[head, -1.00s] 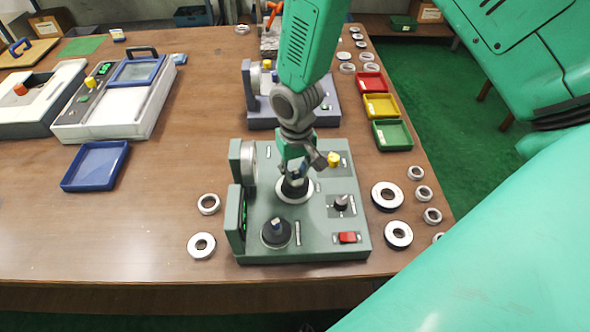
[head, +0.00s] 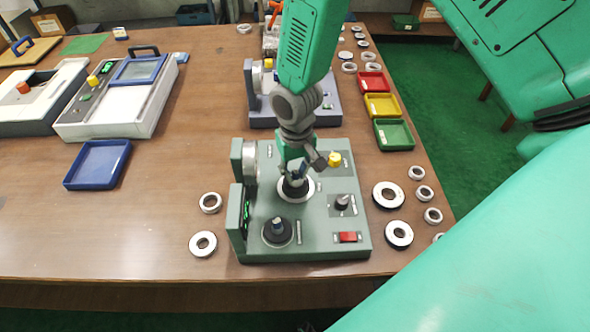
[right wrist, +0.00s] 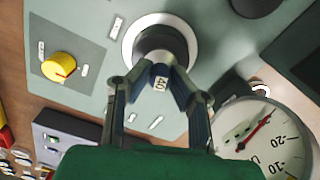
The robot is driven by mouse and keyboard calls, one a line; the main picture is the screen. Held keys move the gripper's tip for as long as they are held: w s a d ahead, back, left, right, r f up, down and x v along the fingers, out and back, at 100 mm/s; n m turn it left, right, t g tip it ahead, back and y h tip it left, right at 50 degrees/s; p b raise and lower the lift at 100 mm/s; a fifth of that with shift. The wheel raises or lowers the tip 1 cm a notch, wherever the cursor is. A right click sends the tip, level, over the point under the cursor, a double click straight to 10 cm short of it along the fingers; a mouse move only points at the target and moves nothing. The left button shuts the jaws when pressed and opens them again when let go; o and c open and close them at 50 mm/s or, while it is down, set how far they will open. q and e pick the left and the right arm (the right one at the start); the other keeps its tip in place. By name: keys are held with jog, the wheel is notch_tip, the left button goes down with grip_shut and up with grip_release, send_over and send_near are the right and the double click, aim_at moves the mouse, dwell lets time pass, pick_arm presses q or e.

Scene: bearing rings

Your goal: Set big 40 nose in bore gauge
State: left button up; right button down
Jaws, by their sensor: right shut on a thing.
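The bore gauge (head: 325,240) is the grey-green machine at the front middle of the table, with a dial that also shows in the right wrist view (right wrist: 265,140). My right gripper (right wrist: 162,88) is shut on the small tag-like grip of a dark round nose (right wrist: 160,45) marked 40. The nose is at the gauge's white-ringed seat (right wrist: 130,42); I cannot tell whether it is fully down. In the head view my right gripper (head: 296,172) hides part of it. A second dark nose (head: 278,230) stands at the gauge's front left. My left gripper is not in view.
Metal rings (head: 390,195) lie right of the gauge, and others (head: 203,243) lie left of it. Red, yellow and green trays (head: 394,133) line the right table edge. A blue-grey machine (head: 325,112) stands behind; a blue tray (head: 97,164) lies left, with clear tabletop between.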

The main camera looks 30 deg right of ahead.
jog(key=shift+f+b, duration=0.3)
jog(key=shift+f, duration=0.1)
jog(key=shift+f, duration=0.5)
jog(key=c, duration=1.4)
grip_release()
jog(key=shift+o, duration=0.2)
notch_tip(320, 180, up, 12)
jog(key=shift+f, duration=0.1)
